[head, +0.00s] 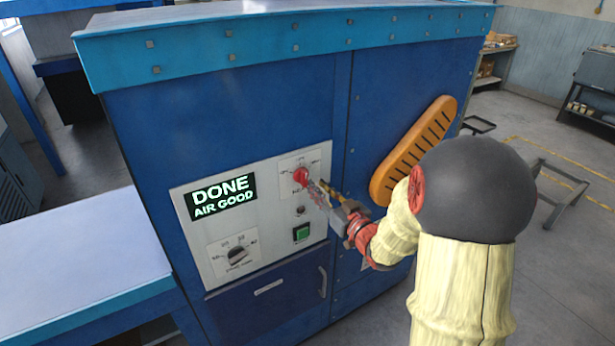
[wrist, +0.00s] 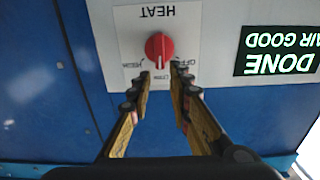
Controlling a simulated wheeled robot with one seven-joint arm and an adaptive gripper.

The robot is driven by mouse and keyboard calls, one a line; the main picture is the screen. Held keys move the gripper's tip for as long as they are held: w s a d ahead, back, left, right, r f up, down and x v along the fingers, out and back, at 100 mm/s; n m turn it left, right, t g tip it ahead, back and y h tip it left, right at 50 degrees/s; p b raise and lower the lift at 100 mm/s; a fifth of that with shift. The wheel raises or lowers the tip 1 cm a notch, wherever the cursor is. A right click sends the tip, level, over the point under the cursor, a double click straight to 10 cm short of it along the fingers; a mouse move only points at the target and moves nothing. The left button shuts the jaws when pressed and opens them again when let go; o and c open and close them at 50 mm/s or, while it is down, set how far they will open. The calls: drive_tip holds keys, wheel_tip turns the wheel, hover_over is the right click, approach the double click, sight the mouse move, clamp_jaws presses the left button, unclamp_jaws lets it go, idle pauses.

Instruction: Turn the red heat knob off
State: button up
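The round red heat knob (head: 301,175) sits on the upper part of the white control panel (head: 205,258). In the wrist view the knob (wrist: 159,47) appears upside down under the word HEAT. Its white mark points down in that picture, to the middle label, which seems to read LOW. The OFF label (wrist: 182,64) is to the right of that mark. My gripper (wrist: 160,80) is open, with its fingertips apart just below the knob in the wrist view. In the head view my gripper (head: 322,187) is close to the knob; contact is unclear.
A lit display (head: 221,195) reads DONE AIR GOOD. A black timer knob (head: 237,255) and a green button (head: 301,232) are on the same panel. An orange slotted piece (head: 413,150) is on the blue cabinet (head: 230,110) to the right. A drawer (head: 270,300) is below.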

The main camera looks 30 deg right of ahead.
sight(306, 175)
drive_tip(key=w, duration=0.7)
drive_tip(key=shift+a, duration=0.15)
drive_tip(key=shift+c, duration=0.6)
drive_tip(key=c, duration=0.4)
